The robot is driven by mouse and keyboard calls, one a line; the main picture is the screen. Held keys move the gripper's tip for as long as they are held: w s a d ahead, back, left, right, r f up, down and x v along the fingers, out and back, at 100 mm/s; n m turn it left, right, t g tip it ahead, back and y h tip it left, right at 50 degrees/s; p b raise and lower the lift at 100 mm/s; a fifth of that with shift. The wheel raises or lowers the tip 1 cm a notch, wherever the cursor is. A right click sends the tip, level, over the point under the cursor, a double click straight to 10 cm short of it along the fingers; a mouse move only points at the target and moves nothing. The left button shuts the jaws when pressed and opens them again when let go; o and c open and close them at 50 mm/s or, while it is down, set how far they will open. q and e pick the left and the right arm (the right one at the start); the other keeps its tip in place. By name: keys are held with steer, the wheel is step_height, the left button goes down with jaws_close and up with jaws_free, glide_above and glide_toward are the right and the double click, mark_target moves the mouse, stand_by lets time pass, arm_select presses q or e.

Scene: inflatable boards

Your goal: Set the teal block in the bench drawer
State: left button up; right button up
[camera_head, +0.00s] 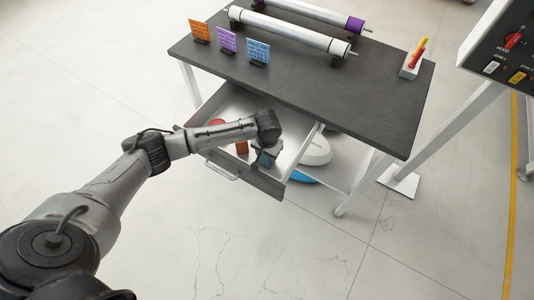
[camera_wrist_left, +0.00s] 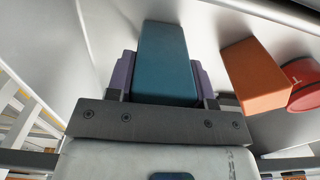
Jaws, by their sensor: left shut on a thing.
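The teal block (camera_wrist_left: 165,55) fills the middle of the left wrist view. It sits between the purple fingers of my left gripper (camera_wrist_left: 163,78), which is shut on it. In the head view my left gripper (camera_head: 266,157) points down inside the open bench drawer (camera_head: 262,181), near its front right part. The block is mostly hidden by the gripper there, and I cannot tell whether it touches the drawer floor. The drawer is pulled out below the dark bench top (camera_head: 330,95). My right gripper is not in view.
An orange block (camera_wrist_left: 255,75) and a red round piece (camera_wrist_left: 305,85) lie in the drawer beside the teal block. A white rounded object (camera_head: 317,150) sits right of the drawer under the bench. Cards and rollers stand on the bench top.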

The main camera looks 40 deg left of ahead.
arm_select(q)
steer(key=o, duration=0.5)
steer(key=shift+f, duration=0.15)
steer(key=o, duration=0.5)
steer(key=shift+r, duration=0.2)
step_height(320, 180, up, 12)
steer(key=p, duration=0.3)
steer(key=shift+p, duration=0.35)
